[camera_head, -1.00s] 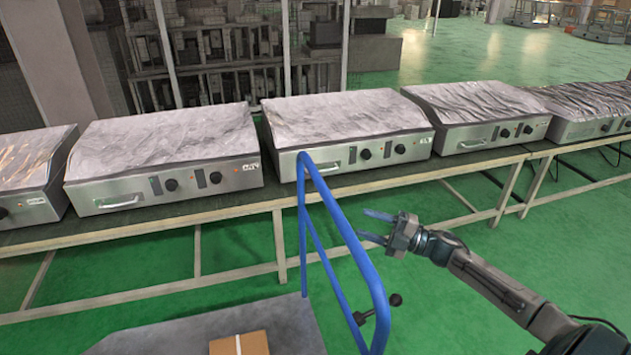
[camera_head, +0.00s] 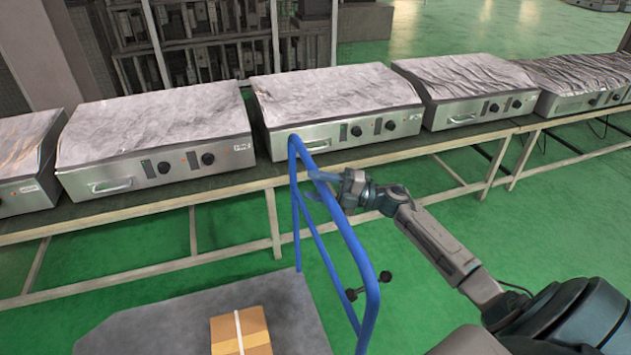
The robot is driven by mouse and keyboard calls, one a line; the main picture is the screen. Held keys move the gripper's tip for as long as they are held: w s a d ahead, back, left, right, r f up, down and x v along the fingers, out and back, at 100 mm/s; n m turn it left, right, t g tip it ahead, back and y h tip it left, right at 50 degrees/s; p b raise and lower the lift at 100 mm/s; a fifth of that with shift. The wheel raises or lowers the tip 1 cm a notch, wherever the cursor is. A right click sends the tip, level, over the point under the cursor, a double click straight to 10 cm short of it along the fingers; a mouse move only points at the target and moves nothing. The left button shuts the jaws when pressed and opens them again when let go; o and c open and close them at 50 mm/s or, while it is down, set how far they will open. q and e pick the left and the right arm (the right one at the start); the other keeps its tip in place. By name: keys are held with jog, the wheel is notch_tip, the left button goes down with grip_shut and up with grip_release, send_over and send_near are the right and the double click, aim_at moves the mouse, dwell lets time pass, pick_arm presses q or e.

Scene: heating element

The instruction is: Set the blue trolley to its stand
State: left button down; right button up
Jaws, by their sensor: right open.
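The blue trolley's tubular handle (camera_head: 346,234) rises in the middle of the head view, with a black knob on its lower right part. Its grey platform (camera_head: 165,318) shows at the bottom. My right gripper (camera_head: 318,183) is open, with its blue-grey fingers beside the upper part of the handle. One finger overlaps the blue tube in the picture; I cannot tell whether they touch. I cannot make out the stand. My left gripper is out of the picture.
A cardboard box (camera_head: 240,330) lies on the trolley platform. A long conveyor table (camera_head: 235,178) with several steel heating units (camera_head: 340,105) runs across behind the trolley. Green floor (camera_head: 440,200) is clear on the right, beyond my right arm.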

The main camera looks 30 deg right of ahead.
jog(key=shift+w+a, duration=0.2)
grip_shut()
jog(key=shift+a, duration=0.1)
